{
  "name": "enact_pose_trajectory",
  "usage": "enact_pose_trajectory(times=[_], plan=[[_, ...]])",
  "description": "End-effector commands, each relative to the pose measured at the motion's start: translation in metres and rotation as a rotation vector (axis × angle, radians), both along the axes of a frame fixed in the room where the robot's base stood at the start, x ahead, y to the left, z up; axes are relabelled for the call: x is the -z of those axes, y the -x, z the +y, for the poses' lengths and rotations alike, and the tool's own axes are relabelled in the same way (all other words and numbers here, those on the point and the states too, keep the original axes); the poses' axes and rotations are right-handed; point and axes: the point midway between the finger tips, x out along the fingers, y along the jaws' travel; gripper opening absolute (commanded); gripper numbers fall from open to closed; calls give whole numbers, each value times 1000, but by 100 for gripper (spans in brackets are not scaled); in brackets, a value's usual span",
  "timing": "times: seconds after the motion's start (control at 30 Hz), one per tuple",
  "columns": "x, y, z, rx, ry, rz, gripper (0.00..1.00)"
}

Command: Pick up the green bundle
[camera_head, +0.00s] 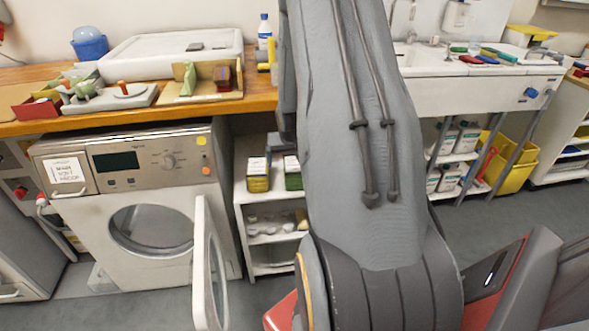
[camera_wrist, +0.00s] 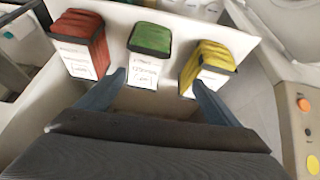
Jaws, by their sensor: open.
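The green bundle (camera_wrist: 151,39) has a dark band around it and a white label on the side facing my gripper. It stands between the red bundle (camera_wrist: 80,36) and the yellow bundle (camera_wrist: 211,62) in the wrist view. My gripper (camera_wrist: 157,80) is open and empty, its two blue-grey fingers pointing toward the green bundle. The fingertips appear just short of it, one toward each side; I cannot tell any contact. In the head view the green bundle (camera_head: 292,172) shows partly beside my arm, right of the yellow bundle (camera_head: 258,174).
The bundles stand on a white shelf unit (camera_head: 240,205) under the wooden counter (camera_head: 262,93). The washing machine (camera_head: 130,200) is left of it, its door (camera_head: 208,270) swung open. White bottles (camera_wrist: 208,8) stand beyond the shelf in the wrist view.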

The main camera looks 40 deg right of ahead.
Motion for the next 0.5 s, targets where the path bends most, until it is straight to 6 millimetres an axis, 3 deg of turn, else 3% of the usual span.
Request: enact_pose_trajectory(times=[0.1,0.2,0.5], plan=[[20,-5,-28,26,15,-42,86],[30,-8,-40,36,24,-66,86],[49,-17,-51,43,31,-82,86]])
